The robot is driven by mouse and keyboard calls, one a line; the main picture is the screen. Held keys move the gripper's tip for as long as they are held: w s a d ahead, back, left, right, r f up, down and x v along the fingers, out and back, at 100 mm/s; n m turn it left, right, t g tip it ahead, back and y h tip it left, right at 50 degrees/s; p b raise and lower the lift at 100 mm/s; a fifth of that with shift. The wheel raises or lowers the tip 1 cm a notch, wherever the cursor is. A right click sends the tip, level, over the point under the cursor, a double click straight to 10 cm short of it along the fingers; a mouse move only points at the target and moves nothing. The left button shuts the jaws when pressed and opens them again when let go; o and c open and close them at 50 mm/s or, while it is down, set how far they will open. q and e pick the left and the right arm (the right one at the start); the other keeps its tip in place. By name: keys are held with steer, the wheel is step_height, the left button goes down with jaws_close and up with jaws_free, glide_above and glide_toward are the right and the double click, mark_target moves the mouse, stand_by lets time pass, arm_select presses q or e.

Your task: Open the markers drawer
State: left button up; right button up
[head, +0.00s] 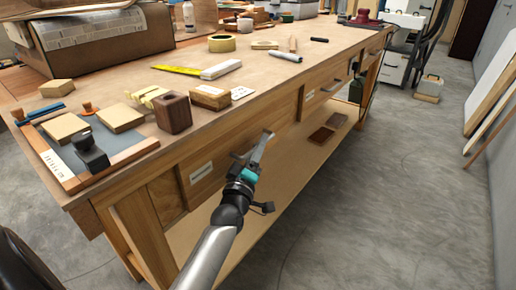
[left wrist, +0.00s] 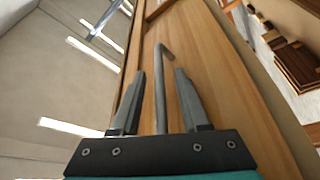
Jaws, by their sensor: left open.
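The wooden workbench has a near drawer (head: 222,168) with a small white label (head: 201,173) on its front; the writing is too small to read. In the left wrist view the grey bar handle (left wrist: 161,88) runs between the two open fingers of my gripper (left wrist: 160,72), with a gap visible on each side. The drawer looks shut, flush with the bench. Another drawer with a white label (head: 310,95) and a grey handle (head: 332,84) is farther along. My right gripper is out of view.
A lower shelf (head: 277,182) holds brown pieces. The grey floor (head: 380,200) to the right is clear.

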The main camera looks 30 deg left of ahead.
arm_select(q)
jaws_close()
stand_by(0.3)
stand_by(1.1)
